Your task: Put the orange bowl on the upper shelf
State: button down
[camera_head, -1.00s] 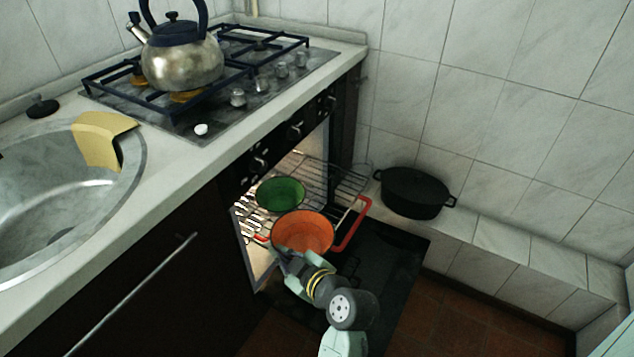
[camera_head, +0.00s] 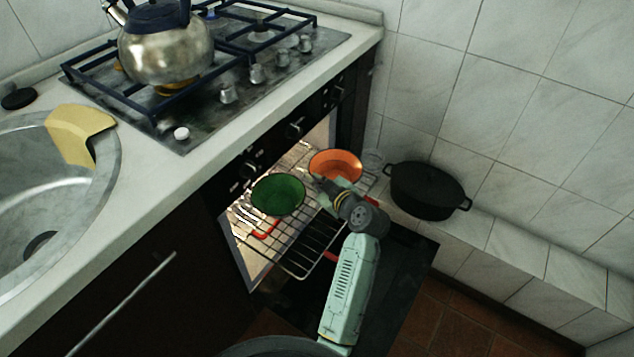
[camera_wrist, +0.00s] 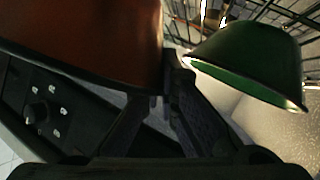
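The orange bowl (camera_head: 335,163) is at the right end of the upper wire rack in the open oven, upright in the head view. I cannot tell whether it rests on the rack or hangs just above it. My gripper (camera_head: 325,184) is at the bowl's near rim. In the wrist view the orange bowl (camera_wrist: 85,38) fills the upper left, and its wall lies between the fingers of my gripper (camera_wrist: 165,85). The upper shelf (camera_head: 305,213) is a wire rack. The green bowl (camera_head: 277,194) stands on it to the left, and it also shows in the wrist view (camera_wrist: 248,60).
A black pot (camera_head: 428,190) stands on the tiled ledge to the right of the oven. The stove with a kettle (camera_head: 165,50) and the counter edge are above left. A lower rack (camera_head: 300,255) and the lowered oven door (camera_head: 405,275) are below.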

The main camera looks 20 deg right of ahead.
jog(key=shift+w+d, duration=0.15)
jog(key=shift+w, duration=0.35)
jog(key=shift+w+f, duration=0.15)
jog(key=shift+f, duration=0.05)
notch_tip(320, 180, down, 3)
jog(key=shift+p, duration=0.5)
jog(key=shift+f, duration=0.15)
jog(key=shift+f+b, duration=0.2)
jog(key=shift+b, duration=0.1)
jog(key=c, duration=2.1)
grip_release()
jog(key=shift+r, duration=0.15)
